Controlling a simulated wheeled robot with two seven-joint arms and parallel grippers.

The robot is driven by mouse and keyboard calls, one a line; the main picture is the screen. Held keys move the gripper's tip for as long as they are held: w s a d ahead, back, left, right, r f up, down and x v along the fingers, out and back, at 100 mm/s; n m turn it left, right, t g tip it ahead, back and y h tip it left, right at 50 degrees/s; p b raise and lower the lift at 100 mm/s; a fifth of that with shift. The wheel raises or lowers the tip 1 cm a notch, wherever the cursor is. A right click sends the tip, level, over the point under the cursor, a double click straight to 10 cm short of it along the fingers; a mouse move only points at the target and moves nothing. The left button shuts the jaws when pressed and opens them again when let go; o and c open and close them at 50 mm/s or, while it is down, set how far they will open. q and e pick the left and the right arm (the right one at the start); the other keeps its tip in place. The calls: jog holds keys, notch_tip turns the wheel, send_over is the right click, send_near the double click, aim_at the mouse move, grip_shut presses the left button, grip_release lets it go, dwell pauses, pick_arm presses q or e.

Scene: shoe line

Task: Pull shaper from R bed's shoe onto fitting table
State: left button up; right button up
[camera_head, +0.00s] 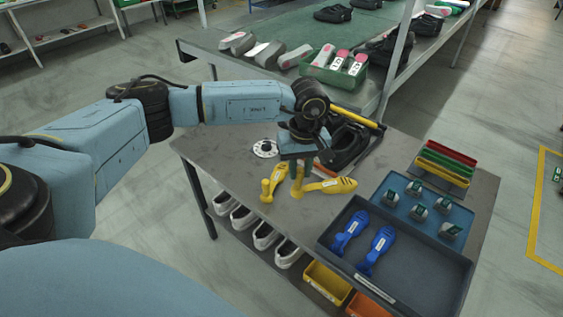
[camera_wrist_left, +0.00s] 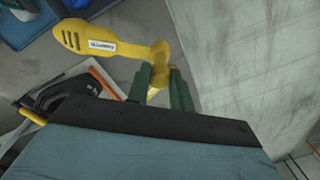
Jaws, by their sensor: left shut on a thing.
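My left gripper (camera_head: 298,175) is shut on the upright post of a yellow shaper (camera_head: 333,186), over the left part of the fitting table (camera_head: 226,160). In the left wrist view the post is between the green fingers (camera_wrist_left: 158,86), and the labelled, slotted shaper (camera_wrist_left: 98,44) points left. I cannot tell whether it touches the tabletop. A black device with a yellow bar (camera_head: 350,137) is behind the gripper, partly hidden by my arm; no R mark is readable. My right gripper is not in view.
A dark tray (camera_head: 446,279) with two blue shapers (camera_head: 376,250) is at the front right, beside a blue tray (camera_head: 461,219) of small metal parts. Coloured bins (camera_head: 446,164) stand behind. White shoes (camera_head: 264,236) are on the lower shelf. A green-topped bench (camera_head: 284,23) is at the back.

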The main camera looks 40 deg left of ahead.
pick_arm(q)
jog(key=shift+w+a+f+n+t+b, duration=0.1)
jog(key=shift+a+f+n+b, duration=0.65)
jog(key=shift+f, duration=1.3)
jog(key=shift+w+a+f+n+t+b, duration=0.1)
jog(key=shift+a+f+n+b, duration=0.45)
jog(key=shift+f+b, duration=1.15)
jog(key=shift+a+f+n+t+b, duration=0.1)
jog(key=shift+a+f+n+b, duration=0.6)
jog(key=shift+f, duration=1.75)
jog(key=shift+a+f+m, duration=0.1)
jog(key=shift+a+m, duration=0.1)
jog(key=shift+m, duration=0.1)
jog(key=o, duration=0.9)
